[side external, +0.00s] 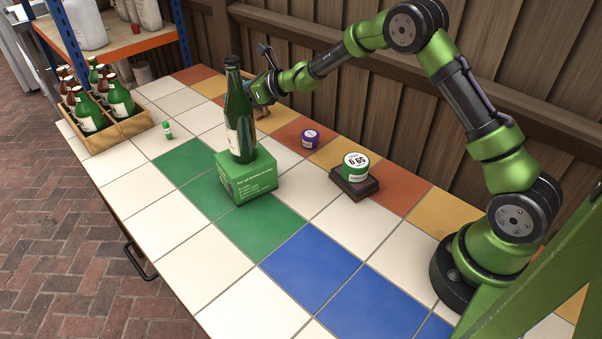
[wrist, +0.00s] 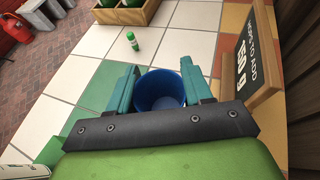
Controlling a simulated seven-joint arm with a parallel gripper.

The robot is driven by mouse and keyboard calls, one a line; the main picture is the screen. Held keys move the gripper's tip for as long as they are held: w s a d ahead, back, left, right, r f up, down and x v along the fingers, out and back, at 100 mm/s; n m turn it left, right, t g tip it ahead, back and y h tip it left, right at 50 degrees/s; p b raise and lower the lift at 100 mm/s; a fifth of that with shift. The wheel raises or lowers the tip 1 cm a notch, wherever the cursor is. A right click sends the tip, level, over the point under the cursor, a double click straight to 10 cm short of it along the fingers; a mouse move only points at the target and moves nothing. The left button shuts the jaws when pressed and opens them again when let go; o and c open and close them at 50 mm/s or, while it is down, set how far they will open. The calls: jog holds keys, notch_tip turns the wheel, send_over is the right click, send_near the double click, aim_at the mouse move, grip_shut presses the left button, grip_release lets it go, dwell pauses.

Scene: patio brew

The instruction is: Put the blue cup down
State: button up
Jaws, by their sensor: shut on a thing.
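The blue cup (wrist: 158,92) shows in the wrist view between the two teal fingers of my gripper (wrist: 158,78). The fingers are shut on its sides, and its open rim faces the camera. My dark mount hides the near lower part of the cup. In the side view my gripper (side external: 262,92) is low over the far part of the tiled table (side external: 365,232), just behind the tall green bottle. The cup cannot be made out there. Whether its base touches the tiles cannot be told.
The green bottle (side external: 239,118) stands on a green box (side external: 246,178) close to my gripper. A wooden-framed sign (wrist: 250,60) is right of the cup. A small green-and-white bottle (side external: 167,130), bottle crate (side external: 104,133), purple tin (side external: 310,139) and green tin (side external: 356,166) stand around. Front tiles are clear.

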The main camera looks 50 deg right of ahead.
notch_tip(320, 180, down, 10)
jog(key=shift+f, duration=0.25)
jog(key=shift+f, duration=0.15)
jog(key=o, duration=1.1)
jog(key=shift+r, duration=0.25)
jog(key=v, duration=1.2)
jog(key=shift+f, duration=0.1)
